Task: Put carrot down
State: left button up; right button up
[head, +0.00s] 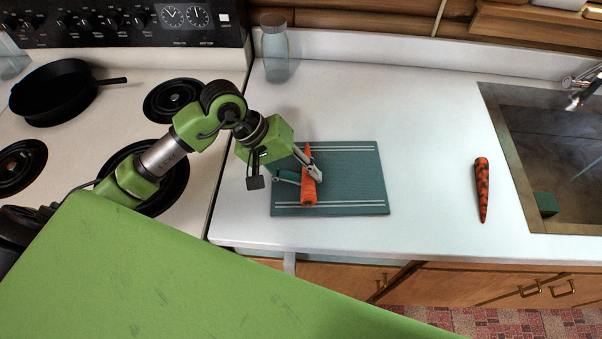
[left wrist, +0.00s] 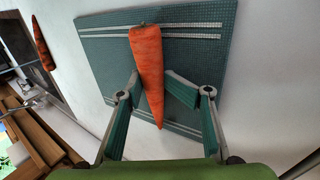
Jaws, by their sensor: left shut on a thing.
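An orange carrot (head: 308,190) is over the teal cutting board (head: 350,180), lengthwise from the board's back toward its front. My left gripper (head: 303,176) is shut on this carrot, one finger on each side of it. In the left wrist view the carrot (left wrist: 148,62) runs between the two fingers (left wrist: 152,88), with the board (left wrist: 105,60) behind it. I cannot tell whether the carrot touches the board or hangs just above it. A second carrot with dark patches (head: 482,190) lies on the counter right of the board. My right gripper is not in view.
A stove with a black frying pan (head: 60,92) is on the left. A glass jar (head: 275,48) stands at the counter's back. A sink (head: 560,150) with a faucet (head: 582,90) is on the right. The white counter (head: 430,130) between board and sink is mostly clear.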

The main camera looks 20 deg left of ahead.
pick_arm(q)
jog(key=shift+r+p, duration=0.2)
jog(key=shift+p, duration=0.15)
jog(key=shift+d+r+p, duration=0.1)
jog(key=shift+r+p, duration=0.55)
jog(key=shift+p, duration=0.3)
jog(key=shift+a+r+b, duration=0.3)
jog(key=shift+a+b, duration=0.2)
jog(key=shift+b, duration=0.1)
jog(key=b+v, duration=0.2)
jog(key=v, duration=0.8)
jog(key=shift+r, duration=0.35)
